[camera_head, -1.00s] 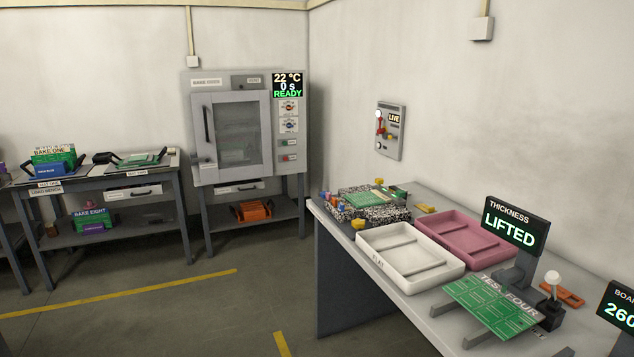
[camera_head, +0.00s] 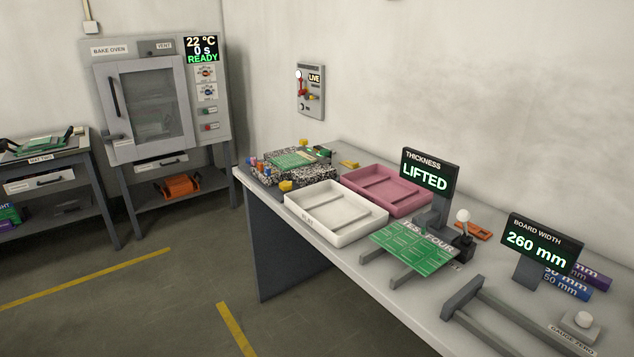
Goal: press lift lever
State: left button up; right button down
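The lift lever (camera_head: 463,233) stands on the grey bench behind a green board (camera_head: 415,249). It has a white ball knob on a short stalk in a dark base. The thickness display (camera_head: 428,175) beside it reads LIFTED. The green board, marked TEST FOUR, rests on grey rails at the bench's front edge. Neither of my grippers is in view.
A white tray (camera_head: 311,223) and a pink tray (camera_head: 418,204) lie left of the board. A board width display (camera_head: 538,241) reads 260 mm at the right, near a gauge zero button (camera_head: 582,320). Floor before the bake oven (camera_head: 155,105) is clear.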

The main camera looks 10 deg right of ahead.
aim_at(462, 215)
jog(key=z, duration=1.3)
jog(key=k+l+u, duration=0.15)
jog(key=u, duration=0.3)
jog(key=k+u, duration=0.25)
jog(key=u, duration=0.15)
jog(key=k+u, duration=0.2)
jog(key=u, duration=0.25)
